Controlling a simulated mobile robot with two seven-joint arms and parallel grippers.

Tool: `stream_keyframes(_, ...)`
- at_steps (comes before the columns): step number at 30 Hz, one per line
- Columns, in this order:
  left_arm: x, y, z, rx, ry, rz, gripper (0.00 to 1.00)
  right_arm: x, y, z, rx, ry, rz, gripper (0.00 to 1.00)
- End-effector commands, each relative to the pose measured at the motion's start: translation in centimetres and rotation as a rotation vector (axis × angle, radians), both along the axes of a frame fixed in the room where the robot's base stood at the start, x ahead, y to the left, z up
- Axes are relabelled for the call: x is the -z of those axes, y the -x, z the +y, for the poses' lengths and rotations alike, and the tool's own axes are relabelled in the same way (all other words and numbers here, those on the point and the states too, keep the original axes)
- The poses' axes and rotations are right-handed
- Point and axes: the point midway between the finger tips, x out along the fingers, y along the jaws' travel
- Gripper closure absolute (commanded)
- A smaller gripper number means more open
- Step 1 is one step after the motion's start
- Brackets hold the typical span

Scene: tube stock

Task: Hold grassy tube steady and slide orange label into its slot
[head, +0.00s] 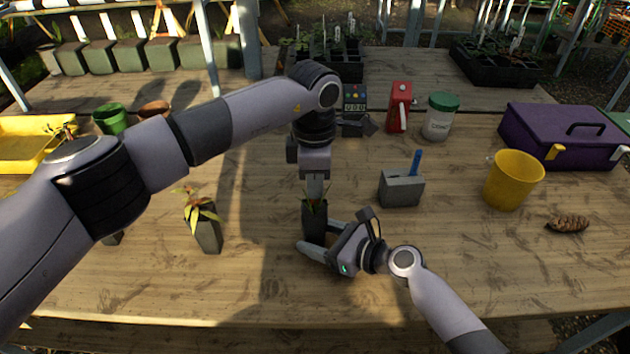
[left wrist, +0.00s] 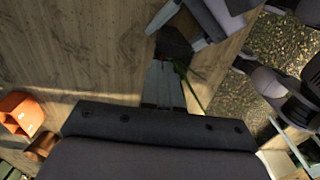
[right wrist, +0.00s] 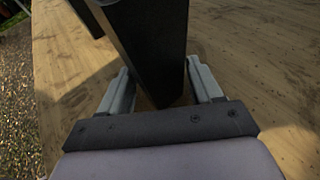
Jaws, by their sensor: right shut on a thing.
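The grassy tube (head: 315,221) is a dark, square pot with thin green leaves on top, standing upright on the table. My right gripper (head: 318,246) is shut on its lower part. In the right wrist view the dark tube (right wrist: 152,45) sits between the two fingers. My left gripper (head: 316,186) points straight down at the top of the tube, its fingertips among the leaves. In the left wrist view its fingers are close together over the tube (left wrist: 173,42). A tiny reddish spot shows by the fingertips; I cannot make out the orange label clearly.
A second tube (head: 208,230) with yellowish leaves stands to the left. A grey block (head: 401,190) with a blue stick, a yellow bucket (head: 512,181), a pine cone (head: 568,224) and a purple toolbox (head: 560,138) stand to the right. The front table strip is clear.

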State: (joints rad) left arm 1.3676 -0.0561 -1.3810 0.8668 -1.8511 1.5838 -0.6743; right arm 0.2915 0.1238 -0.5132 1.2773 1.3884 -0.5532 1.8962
Motion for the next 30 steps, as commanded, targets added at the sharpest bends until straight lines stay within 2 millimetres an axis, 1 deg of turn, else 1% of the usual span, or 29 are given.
stream_keyframes(5,0.4,0.0,0.0,0.000,0.000,0.000,1.00,0.0,0.0,0.0,0.000,0.001,0.001,0.53)
stream_keyframes(6,0.4,0.0,0.0,0.000,0.000,0.000,0.96,0.0,0.0,0.0,0.000,0.001,0.001,0.53)
stream_keyframes(8,0.4,0.0,0.0,0.000,0.000,0.000,0.76,0.0,0.0,0.0,0.000,0.001,0.001,0.53)
stream_keyframes(9,0.4,0.0,0.0,0.000,0.000,0.000,0.69,0.0,0.0,0.0,0.000,0.001,0.001,0.53)
stream_keyframes(17,0.3,0.0,0.0,0.000,0.000,0.000,0.69,0.0,0.0,0.0,0.000,0.001,0.001,0.53)
stream_keyframes(20,-0.2,0.0,0.0,0.001,0.001,0.000,0.69,0.0,0.0,0.0,0.000,0.001,0.001,0.53)
stream_keyframes(23,-1.5,-0.1,0.0,0.001,0.002,-0.003,0.69,0.0,0.0,0.0,0.000,0.001,0.001,0.53)
stream_keyframes(30,-6.7,-0.1,0.0,0.000,0.001,-0.004,0.69,0.0,0.0,0.0,0.000,0.000,0.000,0.53)
